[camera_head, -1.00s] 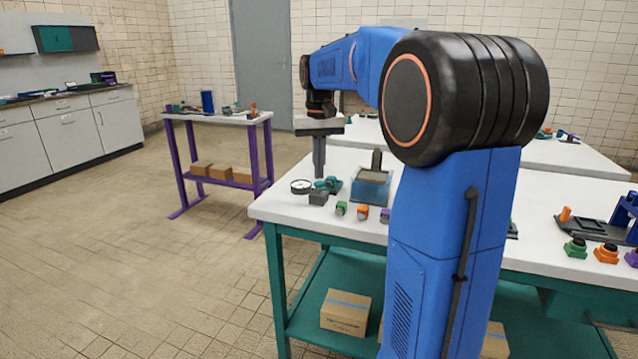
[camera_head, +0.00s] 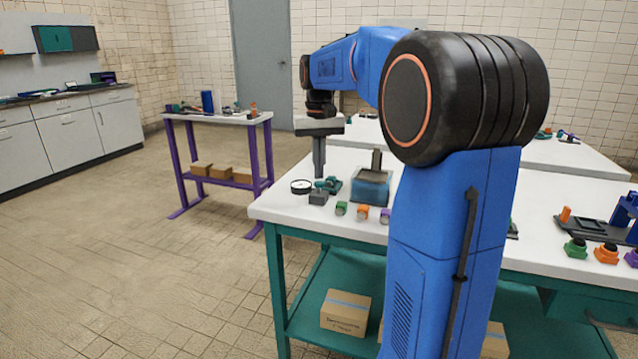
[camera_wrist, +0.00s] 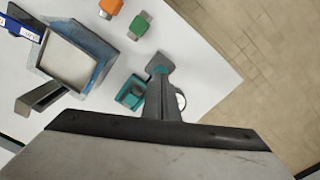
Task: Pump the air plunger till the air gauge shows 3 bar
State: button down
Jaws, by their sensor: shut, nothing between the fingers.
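My gripper (camera_head: 319,176) points down over the near left part of the white table, its fingers shut with nothing between them. A teal part (camera_head: 329,185) lies just below and beside the fingertips. It may be the air plunger's body, but its parts are too small to tell. In the wrist view a teal block (camera_wrist: 131,93) sits left of the fingers, and some teal shows at the tips (camera_wrist: 159,70). I cannot tell whether the tips touch it. A round white gauge (camera_head: 301,187) with a black rim stands to the left; its needle and reading are not legible.
A dark grey block (camera_head: 318,198) sits in front of the teal part. A blue open box (camera_head: 371,188) stands to the right. Green (camera_head: 341,208), orange (camera_head: 362,212) and purple (camera_head: 385,216) blocks line the front. The table's left edge is close to the gauge.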

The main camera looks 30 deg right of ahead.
aim_at(319, 182)
jog(key=shift+f, duration=0.3)
dwell(0.4)
jog(key=shift+f, duration=1.4)
jog(key=shift+r, duration=4.05)
